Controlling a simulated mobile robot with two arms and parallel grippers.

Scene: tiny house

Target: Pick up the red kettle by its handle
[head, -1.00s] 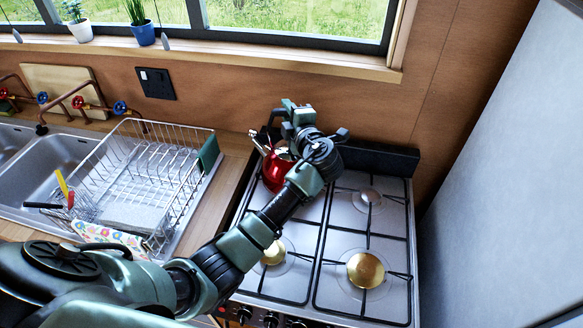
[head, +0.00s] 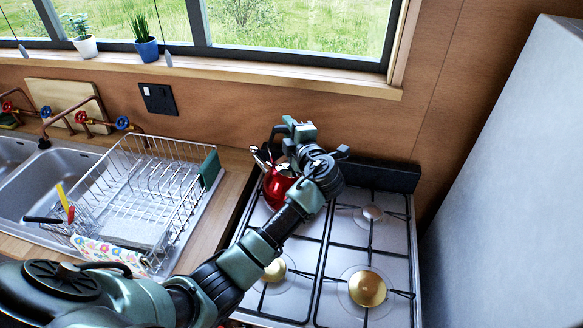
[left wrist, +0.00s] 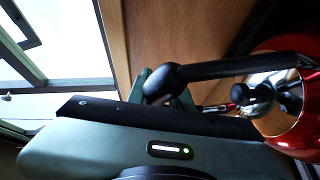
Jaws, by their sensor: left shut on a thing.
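The red kettle (head: 277,188) is at the back left of the stove, partly hidden behind my left arm. Its red body and shiny lid (left wrist: 268,95) also show at the right of the left wrist view. Its black handle (left wrist: 235,69) runs in from the right to my left gripper. My left gripper (head: 290,135) is above the kettle, shut on the handle; it also shows in the left wrist view (left wrist: 160,88). I cannot tell whether the kettle's base touches the stove. My right gripper is not in view.
The stove (head: 343,262) has bare burners at front and right. A wire dish rack (head: 150,190) and a sink (head: 50,185) are to the left. A wooden wall and window sill (head: 300,77) rise behind. A tall grey panel (head: 510,190) stands at the right.

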